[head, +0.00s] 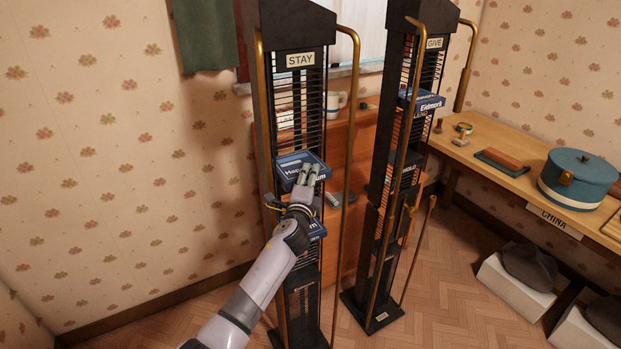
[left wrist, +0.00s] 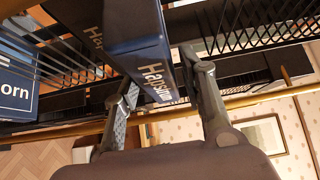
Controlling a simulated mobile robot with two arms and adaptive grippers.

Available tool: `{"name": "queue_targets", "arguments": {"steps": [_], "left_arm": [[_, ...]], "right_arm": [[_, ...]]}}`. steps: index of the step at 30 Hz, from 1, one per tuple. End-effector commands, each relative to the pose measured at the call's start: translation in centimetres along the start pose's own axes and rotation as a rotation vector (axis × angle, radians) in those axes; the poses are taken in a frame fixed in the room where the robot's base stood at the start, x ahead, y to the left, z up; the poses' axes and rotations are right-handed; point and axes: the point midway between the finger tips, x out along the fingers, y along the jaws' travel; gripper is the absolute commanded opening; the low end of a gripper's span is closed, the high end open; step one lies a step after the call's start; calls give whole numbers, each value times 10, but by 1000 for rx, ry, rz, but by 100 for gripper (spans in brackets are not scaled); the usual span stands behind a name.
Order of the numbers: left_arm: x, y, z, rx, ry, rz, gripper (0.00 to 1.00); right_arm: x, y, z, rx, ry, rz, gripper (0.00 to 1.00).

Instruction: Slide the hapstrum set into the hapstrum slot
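The hapstrum set is a dark blue box (head: 290,163) with white lettering, partly inside the black slotted rack marked STAY (head: 267,100). In the left wrist view its spine (left wrist: 157,82) reads "Hapstrum" and lies between the two fingers. My left gripper (head: 309,174) appears shut on the outer end of the box, in front of the rack; it also shows in the left wrist view (left wrist: 160,97). The far end of the box and the slot around it are hidden. My right gripper is out of view.
Another blue box (head: 317,229) sits lower in the STAY rack. A second rack marked GIVE (head: 395,75) stands to the right, with blue boxes such as "Eidmork" (head: 427,102). Brass rails (head: 349,130) flank the racks. A wooden desk (head: 520,192) holds a blue round case (head: 578,178).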

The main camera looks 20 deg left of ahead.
Motion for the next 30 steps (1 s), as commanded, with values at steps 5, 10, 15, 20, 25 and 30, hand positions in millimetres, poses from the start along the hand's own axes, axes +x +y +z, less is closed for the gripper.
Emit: {"name": "queue_targets", "arguments": {"steps": [5,10,15,20,25,30], "left_arm": [[-6,-1,0,0,0,0,38],[-11,-1,0,0,0,-1,38],[-16,-1,0,0,0,0,38],[-21,-1,0,-1,0,-1,38],[-26,0,0,0,0,0,38],[-30,-1,0,-1,0,-1,38]], "right_arm": [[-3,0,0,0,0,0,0],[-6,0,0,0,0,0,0],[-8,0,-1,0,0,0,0],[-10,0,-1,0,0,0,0],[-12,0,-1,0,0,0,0],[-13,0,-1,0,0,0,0]]}}
